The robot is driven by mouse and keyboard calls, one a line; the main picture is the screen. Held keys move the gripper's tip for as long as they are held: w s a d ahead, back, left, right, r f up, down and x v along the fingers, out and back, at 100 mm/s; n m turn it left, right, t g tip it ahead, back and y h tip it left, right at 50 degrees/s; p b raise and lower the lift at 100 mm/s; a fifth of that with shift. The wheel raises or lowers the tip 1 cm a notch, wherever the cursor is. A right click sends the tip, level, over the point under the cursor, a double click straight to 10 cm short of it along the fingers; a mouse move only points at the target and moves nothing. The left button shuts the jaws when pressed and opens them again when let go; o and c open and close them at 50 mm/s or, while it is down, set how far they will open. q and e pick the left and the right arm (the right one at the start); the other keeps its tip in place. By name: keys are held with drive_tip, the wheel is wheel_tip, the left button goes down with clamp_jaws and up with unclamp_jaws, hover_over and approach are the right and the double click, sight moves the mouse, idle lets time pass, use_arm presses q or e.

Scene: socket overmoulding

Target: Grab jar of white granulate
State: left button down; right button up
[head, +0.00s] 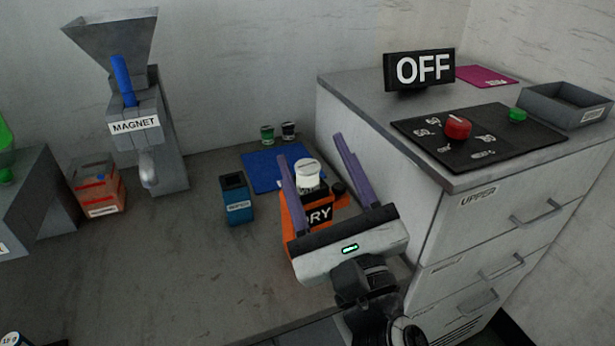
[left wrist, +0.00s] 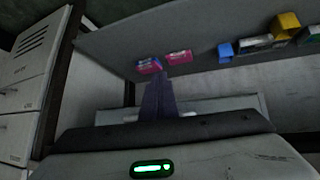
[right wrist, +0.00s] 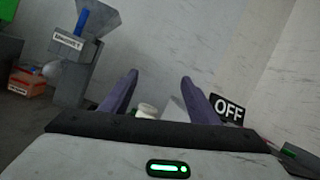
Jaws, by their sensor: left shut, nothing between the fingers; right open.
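A small white-topped jar (head: 308,171), which looks like the jar of white granulate, stands at an orange box (head: 290,216) with a label reading "RY", partly hidden. Whether it is in or behind the box is unclear. My right gripper (head: 310,148) is open, its purple fingers reaching past either side of the jar in the picture. The jar's white top also shows low between the fingers in the right wrist view (right wrist: 147,110); contact cannot be told. My left gripper (left wrist: 158,80) is shut and empty, away from the jar and outside the head view.
A blue bin (head: 237,200) stands left of the orange box. A blue mat (head: 262,170) and two small jars (head: 267,133) lie behind. The drawer cabinet (head: 400,215) rises close on the right.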

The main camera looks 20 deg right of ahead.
sight(309, 180)
drive_tip(key=f+m+g, duration=0.1)
drive_tip(key=f, duration=0.1)
drive_tip(key=w+f+m+g, duration=0.1)
drive_tip(key=f, duration=0.1)
drive_tip(key=f+m+g, duration=0.1)
drive_tip(key=f+m, duration=0.1)
drive_tip(key=shift+w+d+f+g+h, duration=0.2)
drive_tip(key=shift+w+d+g+h, duration=0.1)
drive_tip(key=shift+w+h, duration=0.1)
drive_tip(key=w, duration=0.4)
drive_tip(key=shift+w+d+f+p, duration=0.15)
drive_tip(key=shift+d+f+p, duration=0.1)
drive_tip(key=shift+f+p, duration=0.05)
drive_tip(key=w, duration=0.3)
drive_tip(key=w+d, duration=0.1)
drive_tip(key=w, duration=0.1)
drive_tip(key=shift+w+r, duration=0.2)
drive_tip(key=shift+w, duration=0.15)
drive_tip(key=c, duration=1.1)
